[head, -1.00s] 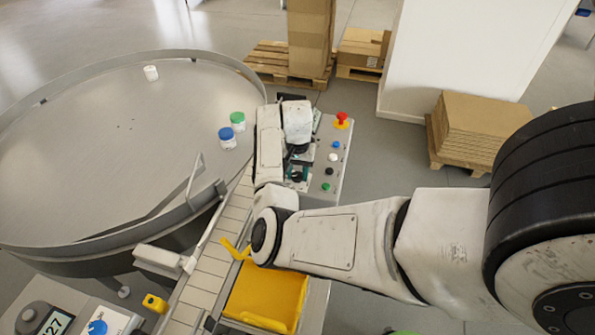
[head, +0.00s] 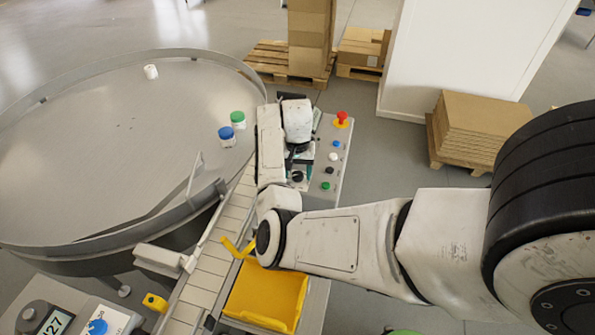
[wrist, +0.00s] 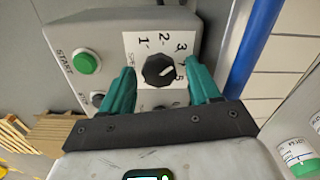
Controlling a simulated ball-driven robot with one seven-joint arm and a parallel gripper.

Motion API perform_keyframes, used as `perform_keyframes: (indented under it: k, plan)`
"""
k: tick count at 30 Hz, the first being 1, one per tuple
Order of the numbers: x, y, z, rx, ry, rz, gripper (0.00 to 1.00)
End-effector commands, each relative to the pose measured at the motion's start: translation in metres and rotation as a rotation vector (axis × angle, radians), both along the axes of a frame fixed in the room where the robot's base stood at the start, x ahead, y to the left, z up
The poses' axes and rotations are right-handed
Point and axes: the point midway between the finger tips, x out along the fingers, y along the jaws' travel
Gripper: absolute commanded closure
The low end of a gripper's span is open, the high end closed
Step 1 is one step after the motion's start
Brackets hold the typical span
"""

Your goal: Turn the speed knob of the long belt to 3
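The speed knob (wrist: 159,70) is a round black dial with a white mark, on a white plate (wrist: 135,46) printed with numbers including 1, 2 and 3. In the wrist view its mark points to the right, on the side of the higher numbers below 3; the exact number is unclear. My gripper (wrist: 162,74) is open, with one teal finger on each side of the knob and gaps to both. In the head view the knob (head: 297,176) shows just below my gripper (head: 299,164), which my arm partly hides.
The grey control panel (head: 334,150) also has a red emergency button (head: 342,118) and a green start button (wrist: 86,62). The conveyor belt (head: 219,250) runs to the left of it. A yellow bin (head: 265,292) lies below my arm. A round table (head: 100,140) holds several jars.

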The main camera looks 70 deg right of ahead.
Motion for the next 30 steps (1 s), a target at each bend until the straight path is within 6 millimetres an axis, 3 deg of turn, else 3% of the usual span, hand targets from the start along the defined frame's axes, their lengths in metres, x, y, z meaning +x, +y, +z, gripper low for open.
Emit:
perform_keyframes:
  k: [11, 24, 30]
  plan:
    - [0.000, 0.000, 0.006, 0.000, 0.000, 0.000, 0.34]
    - [0.000, -0.001, 0.081, -0.002, -0.003, -0.002, 0.34]
    - [0.000, 0.000, 0.103, -0.001, 0.000, -0.001, 0.34]
